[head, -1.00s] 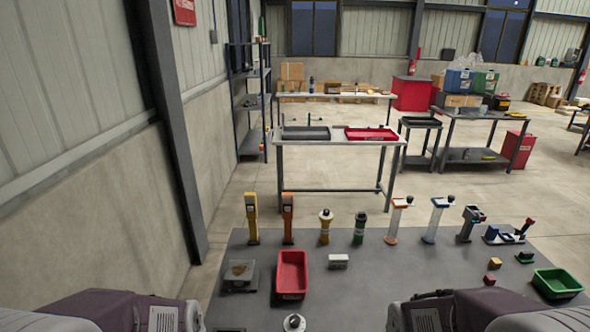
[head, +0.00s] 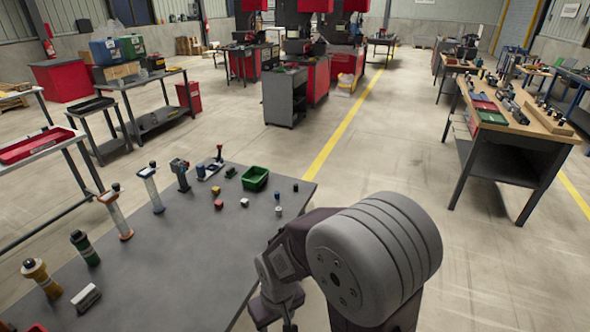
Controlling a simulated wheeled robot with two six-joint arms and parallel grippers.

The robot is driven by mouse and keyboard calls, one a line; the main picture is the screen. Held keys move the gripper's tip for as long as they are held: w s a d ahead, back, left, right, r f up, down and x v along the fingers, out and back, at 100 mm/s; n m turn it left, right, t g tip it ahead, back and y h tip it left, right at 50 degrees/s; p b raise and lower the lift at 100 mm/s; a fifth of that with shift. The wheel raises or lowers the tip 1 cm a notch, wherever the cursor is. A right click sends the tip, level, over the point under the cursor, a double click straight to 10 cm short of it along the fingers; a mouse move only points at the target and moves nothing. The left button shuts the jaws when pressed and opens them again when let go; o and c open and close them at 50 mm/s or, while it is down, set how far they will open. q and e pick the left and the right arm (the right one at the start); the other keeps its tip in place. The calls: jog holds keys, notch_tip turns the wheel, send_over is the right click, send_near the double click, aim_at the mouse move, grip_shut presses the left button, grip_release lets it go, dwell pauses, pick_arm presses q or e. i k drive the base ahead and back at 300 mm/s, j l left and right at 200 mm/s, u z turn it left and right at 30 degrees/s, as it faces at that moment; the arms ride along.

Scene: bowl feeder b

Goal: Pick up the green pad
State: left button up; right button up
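A small green piece (head: 230,173), which may be the green pad, lies on the grey table (head: 165,245) near its far edge. It sits just left of a green bin (head: 255,179) and is too small to make out in detail. My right arm comes in from the lower right. My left gripper is out of view.
Near the bin are a red-orange block (head: 219,204), a yellow block (head: 216,190), a white block (head: 244,202) and small pegs (head: 278,210). Upright tools, including a green-bodied one (head: 85,248), line the left side. The table's middle is clear.

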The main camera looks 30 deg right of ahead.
aim_at(230, 172)
jog(key=z, duration=0.65)
jog(key=u, duration=1.8)
jog(key=z, duration=1.8)
jog(key=i+l+z, duration=0.45)
jog(key=l, duration=0.25)
jog(key=i+l+z, duration=0.4)
jog(key=i, duration=0.35)
jog(key=i+l+z, duration=0.1)
jog(key=i, duration=0.65)
jog(key=i+l+z, duration=0.1)
jog(key=i+l, duration=0.2)
jog(key=i, duration=0.5)
jog(key=i+l, duration=0.1)
jog(key=i, duration=0.65)
jog(key=i+u, duration=0.35)
jog(key=u, duration=0.15)
jog(key=i+u, duration=0.5)
jog(key=i+l+u, duration=0.2)
jog(key=u, duration=0.25)
